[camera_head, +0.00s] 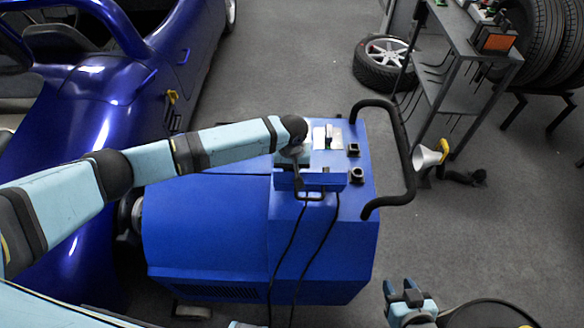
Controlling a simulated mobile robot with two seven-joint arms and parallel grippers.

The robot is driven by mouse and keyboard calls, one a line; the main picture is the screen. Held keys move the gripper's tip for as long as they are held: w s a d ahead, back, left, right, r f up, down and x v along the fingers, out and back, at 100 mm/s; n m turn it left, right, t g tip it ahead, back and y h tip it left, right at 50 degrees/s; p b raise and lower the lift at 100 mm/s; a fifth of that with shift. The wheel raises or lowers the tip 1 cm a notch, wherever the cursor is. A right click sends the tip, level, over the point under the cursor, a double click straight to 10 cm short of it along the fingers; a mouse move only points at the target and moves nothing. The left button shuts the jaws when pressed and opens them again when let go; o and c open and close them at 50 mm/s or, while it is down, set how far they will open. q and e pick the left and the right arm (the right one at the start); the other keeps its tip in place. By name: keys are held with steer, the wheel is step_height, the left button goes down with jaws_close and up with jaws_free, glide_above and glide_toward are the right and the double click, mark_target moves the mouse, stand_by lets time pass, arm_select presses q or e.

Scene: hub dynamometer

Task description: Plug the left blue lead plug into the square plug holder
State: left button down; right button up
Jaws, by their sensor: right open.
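The blue dynamometer (205,232) stands beside the blue car. Two black leads (285,254) run down its front from the raised blue box on top. My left arm reaches in from the left, and my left gripper (298,180) is over this box, pointing down. Its fingers are largely hidden by the wrist, so its hold on a plug cannot be made out. Two small black holders stand on the top right, one farther back (353,150) and one nearer (357,175); which is square is hard to tell. My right gripper (403,292) is open and empty at the lower right, apart from the machine.
A black handle (405,150) rises along the machine's right side. A white funnel-shaped thing (427,157) is beyond it. A metal shelf (462,62), a wheel (384,62) on the floor and stacked tyres stand at the back right.

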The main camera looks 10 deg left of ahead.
arm_select(q)
steer(key=shift+r+p, duration=1.5)
steer(key=shift+p, duration=0.2)
